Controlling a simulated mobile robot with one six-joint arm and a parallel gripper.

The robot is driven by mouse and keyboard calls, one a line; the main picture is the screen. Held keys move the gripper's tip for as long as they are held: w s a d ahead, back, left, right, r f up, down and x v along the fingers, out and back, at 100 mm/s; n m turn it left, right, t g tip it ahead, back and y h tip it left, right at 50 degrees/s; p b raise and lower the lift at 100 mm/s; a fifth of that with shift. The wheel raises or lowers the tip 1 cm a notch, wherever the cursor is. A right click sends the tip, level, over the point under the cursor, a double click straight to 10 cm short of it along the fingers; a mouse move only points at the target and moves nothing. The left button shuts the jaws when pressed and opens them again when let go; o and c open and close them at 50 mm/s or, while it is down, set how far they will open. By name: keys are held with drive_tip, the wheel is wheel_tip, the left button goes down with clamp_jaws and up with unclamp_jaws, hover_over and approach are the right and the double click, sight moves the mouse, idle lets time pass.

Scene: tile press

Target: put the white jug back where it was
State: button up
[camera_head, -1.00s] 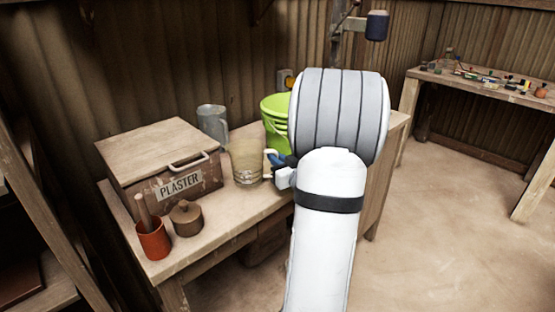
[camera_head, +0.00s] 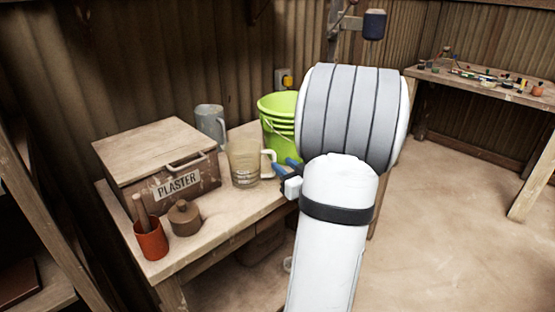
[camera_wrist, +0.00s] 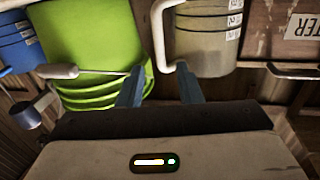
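The pale, see-through jug with a white handle (camera_head: 244,166) stands upright on the wooden bench, between the plaster box and the green bucket. In the wrist view the jug (camera_wrist: 208,45) appears upside down, with its graduation labels and white handle showing. My gripper (camera_wrist: 161,72) is open, its two blue fingers apart and empty. The handle's end lies close to the gap between the fingertips; I cannot tell whether they touch it. In the head view my gripper (camera_head: 285,166) is just right of the jug, partly hidden by my arm.
A green bucket (camera_head: 277,123) stands close behind my gripper, partly hidden by my arm. A wooden plaster box (camera_head: 150,150), a grey metal jug (camera_head: 209,120), a lidded brown pot (camera_head: 185,217) and a red cup (camera_head: 151,240) are on the bench (camera_head: 225,215).

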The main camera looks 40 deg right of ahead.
drive_tip(key=s, duration=0.6)
drive_tip(key=shift+s+a, duration=0.35)
drive_tip(key=shift+a, duration=0.05)
drive_tip(key=w+a+r+g+h+p, duration=0.3)
drive_tip(key=w+a+r+g+p, duration=0.2)
drive_tip(key=a+g+p, duration=0.4)
drive_tip(key=s+a+r+g+y+p, duration=0.1)
drive_tip(key=s+a+r+g+y, duration=0.1)
drive_tip(key=s+a, duration=0.4)
drive_tip(key=s+a+r+n+g+y+p, duration=0.1)
drive_tip(key=s+a, duration=0.6)
drive_tip(key=a, duration=0.8)
drive_tip(key=r+g+y, duration=0.1)
drive_tip(key=g+y, duration=0.1)
drive_tip(key=g, duration=0.1)
drive_tip(key=shift+a+n+p, duration=0.25)
drive_tip(key=shift+n+p, duration=0.05)
drive_tip(key=shift+p, duration=0.05)
